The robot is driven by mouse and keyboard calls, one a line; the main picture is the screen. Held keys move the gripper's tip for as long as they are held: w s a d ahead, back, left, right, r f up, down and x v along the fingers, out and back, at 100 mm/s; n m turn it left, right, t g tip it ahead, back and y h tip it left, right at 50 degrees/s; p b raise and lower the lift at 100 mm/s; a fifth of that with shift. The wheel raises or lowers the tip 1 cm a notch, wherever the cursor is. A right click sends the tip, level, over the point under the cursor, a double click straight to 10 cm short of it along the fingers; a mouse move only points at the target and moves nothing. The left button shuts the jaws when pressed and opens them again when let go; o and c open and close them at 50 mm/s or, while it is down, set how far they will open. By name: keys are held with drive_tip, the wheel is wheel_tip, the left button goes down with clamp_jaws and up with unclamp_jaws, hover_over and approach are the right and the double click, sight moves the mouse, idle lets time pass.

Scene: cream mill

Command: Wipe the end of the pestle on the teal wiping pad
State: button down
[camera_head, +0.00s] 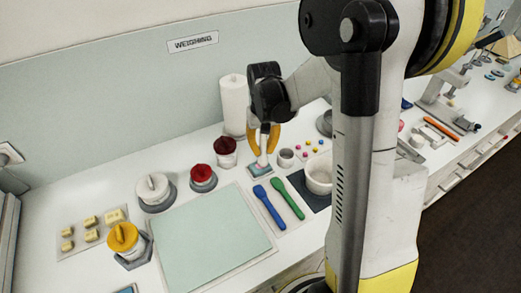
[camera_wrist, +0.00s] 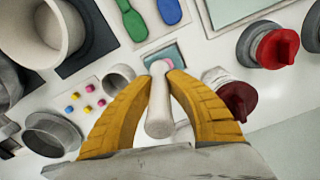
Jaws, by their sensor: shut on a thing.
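My gripper (camera_head: 263,150) has its yellow fingers closed around the white pestle (camera_wrist: 159,115), which also shows in the wrist view between the fingers (camera_wrist: 160,80). The pestle points down, and its lower end is at or just above the teal wiping pad (camera_wrist: 172,53). The pad also shows in the head view (camera_head: 255,172), directly under the gripper. A little pink shows at the pestle's lower end. I cannot tell whether the end touches the pad.
A small grey cup (camera_head: 286,158) and a white mortar (camera_head: 318,180) stand to the right, with colored beads (camera_head: 308,147) behind. Blue (camera_head: 268,205) and green (camera_head: 288,198) spatulas lie in front. Red-topped jars (camera_head: 203,177) stand left. A large pale green mat (camera_head: 210,240) is clear.

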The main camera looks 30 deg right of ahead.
drive_tip(key=shift+a, duration=1.2)
drive_tip(key=shift+d+b, duration=0.4)
drive_tip(key=shift+d, duration=0.85)
idle(0.9)
drive_tip(key=shift+r, duration=0.15)
drive_tip(key=shift+r+p, duration=2.15)
drive_tip(key=shift+r, duration=0.8)
